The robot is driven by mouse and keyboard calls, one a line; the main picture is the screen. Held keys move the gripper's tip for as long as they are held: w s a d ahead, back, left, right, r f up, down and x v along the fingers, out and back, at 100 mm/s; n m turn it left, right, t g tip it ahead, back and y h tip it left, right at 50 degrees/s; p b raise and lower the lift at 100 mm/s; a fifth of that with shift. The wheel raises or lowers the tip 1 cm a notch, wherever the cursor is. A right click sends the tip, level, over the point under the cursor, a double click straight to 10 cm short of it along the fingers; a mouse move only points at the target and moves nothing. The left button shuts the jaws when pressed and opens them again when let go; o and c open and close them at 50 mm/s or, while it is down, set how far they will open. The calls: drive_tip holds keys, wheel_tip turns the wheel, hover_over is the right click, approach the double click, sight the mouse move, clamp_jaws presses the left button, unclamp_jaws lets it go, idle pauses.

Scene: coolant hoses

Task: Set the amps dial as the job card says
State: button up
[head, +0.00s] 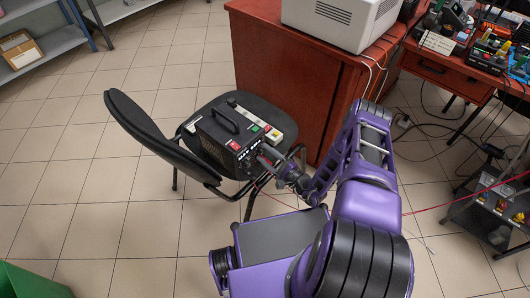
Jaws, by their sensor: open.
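A black box-shaped machine (222,133) with a carry handle on top sits on the seat of a dark chair (143,122). Its front, turned toward the lower right, carries a red switch (233,145) and some white markings. My gripper (266,161) is open at the right part of this front, very close to it. I cannot tell whether it touches. The amps dial cannot be made out; the gripper may cover it.
A pale strip (263,122) with coloured parts lies behind the machine on the seat. A red-brown desk (290,85) stands close behind, bearing a beige device (340,18). A cluttered bench is at top right. Thin red cable runs over the floor.

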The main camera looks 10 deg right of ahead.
clamp_jaws()
